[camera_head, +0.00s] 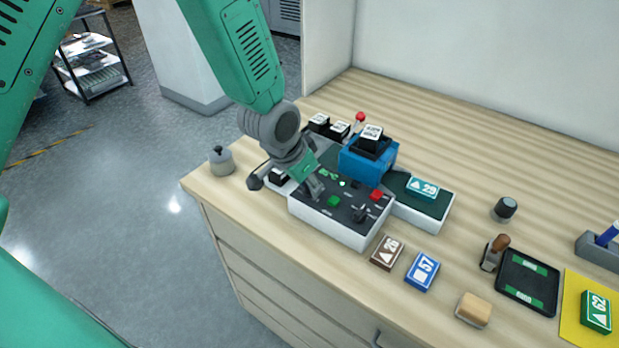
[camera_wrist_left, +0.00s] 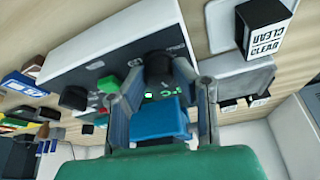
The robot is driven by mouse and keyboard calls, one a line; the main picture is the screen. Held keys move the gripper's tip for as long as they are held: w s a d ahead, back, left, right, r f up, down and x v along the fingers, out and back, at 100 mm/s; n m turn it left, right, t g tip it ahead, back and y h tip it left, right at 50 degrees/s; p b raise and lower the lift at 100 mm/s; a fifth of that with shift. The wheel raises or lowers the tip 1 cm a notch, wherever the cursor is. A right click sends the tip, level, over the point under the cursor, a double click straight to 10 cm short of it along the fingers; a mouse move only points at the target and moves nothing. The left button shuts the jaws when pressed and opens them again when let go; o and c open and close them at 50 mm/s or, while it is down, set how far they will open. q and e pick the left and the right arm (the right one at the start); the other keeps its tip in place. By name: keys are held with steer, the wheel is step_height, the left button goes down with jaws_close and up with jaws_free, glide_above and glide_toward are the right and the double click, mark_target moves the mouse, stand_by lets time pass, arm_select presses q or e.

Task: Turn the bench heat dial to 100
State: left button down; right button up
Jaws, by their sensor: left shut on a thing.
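The control bench is a white box with a dark top panel (camera_head: 345,212); it also shows in the left wrist view (camera_wrist_left: 110,58). My left gripper (camera_head: 316,190) reaches down onto the panel's left part. In the left wrist view, my left gripper's fingers (camera_wrist_left: 152,88) are closed around a round black dial (camera_wrist_left: 158,67), which the fingers partly cover. Green display characters (camera_wrist_left: 168,94) show beside it, partly hidden, so I cannot read the value. In the head view the gripper hides this dial. My right gripper is not in view.
A second black knob (camera_head: 360,213), a green button (camera_head: 334,201) and a red button (camera_head: 377,195) share the panel. A blue block (camera_head: 368,160) stands behind. Brown (camera_head: 387,252) and blue (camera_head: 422,271) labelled blocks lie in front. A grey weight (camera_head: 221,160) stands at the left.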

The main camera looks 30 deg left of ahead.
arm_select(q)
steer(key=m+p, duration=0.1)
steer(key=m, duration=0.1)
steer(key=m+h+p, duration=0.1)
steer(key=m+p, duration=0.1)
steer(key=shift+w+a+r+m+g+h, duration=0.1)
steer(key=shift+a+m+g+h, duration=0.05)
steer(key=shift+m+g+h, duration=0.2)
steer(key=shift+m+g+h+p, duration=0.35)
steer(key=shift+m+g+p, duration=0.35)
steer(key=shift+m, duration=0.85)
steer(key=c, duration=1.4)
jaws_free()
steer(key=shift+c, duration=0.2)
steer(key=shift+o, duration=0.6)
steer(key=shift+w+a, duration=0.1)
